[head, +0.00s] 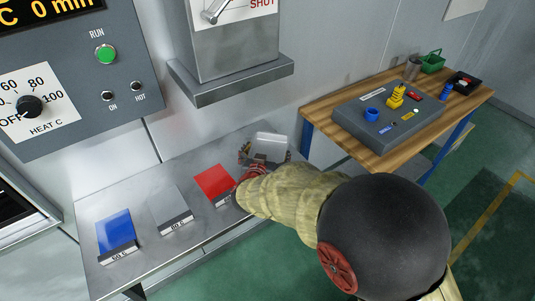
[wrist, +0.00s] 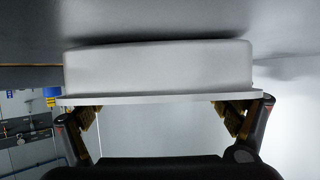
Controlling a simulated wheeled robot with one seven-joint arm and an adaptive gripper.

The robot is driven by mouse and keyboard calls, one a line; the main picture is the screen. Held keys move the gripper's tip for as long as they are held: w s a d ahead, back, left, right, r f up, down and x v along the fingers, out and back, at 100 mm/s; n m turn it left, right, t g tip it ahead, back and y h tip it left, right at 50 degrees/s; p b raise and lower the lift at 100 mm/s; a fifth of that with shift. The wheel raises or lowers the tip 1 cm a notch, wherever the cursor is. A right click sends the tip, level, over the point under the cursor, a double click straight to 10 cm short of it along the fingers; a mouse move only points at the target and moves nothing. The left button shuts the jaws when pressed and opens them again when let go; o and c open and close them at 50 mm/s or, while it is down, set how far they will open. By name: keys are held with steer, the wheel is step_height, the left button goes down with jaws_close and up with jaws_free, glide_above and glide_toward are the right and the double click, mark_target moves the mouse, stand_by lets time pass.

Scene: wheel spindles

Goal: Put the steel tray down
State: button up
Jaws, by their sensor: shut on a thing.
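The steel tray (head: 271,139) is at the right end of the grey metal bench (head: 150,213) in the head view. My gripper (head: 259,162) is at its near side, partly hidden by my arm. In the wrist view the tray (wrist: 158,68) spans the middle, pale grey, with a flat rim. The fingers of my gripper (wrist: 160,117) are spread wide at the two ends of that rim and hold the tray. A dark shadow runs along the tray's edge towards the grey surface. I cannot tell whether the tray touches the bench.
A red plate (head: 213,183), a grey plate (head: 170,208) and a blue plate (head: 115,233) with labelled fronts stand on the bench left of the tray. A metal ledge (head: 232,82) juts from the wall above. A wooden table (head: 318,112) with a grey fixture box is at right.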

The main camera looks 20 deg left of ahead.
steer(key=shift+f, duration=0.1)
steer(key=o, duration=1)
steer(key=shift+s+r, duration=0.2)
steer(key=p+v, duration=0.4)
steer(key=v, duration=0.6)
steer(key=shift+s+r, duration=0.1)
steer(key=shift+s, duration=0.05)
steer(key=shift+s+r, duration=0.15)
steer(key=shift+s, duration=0.5)
steer(key=shift+d, duration=0.1)
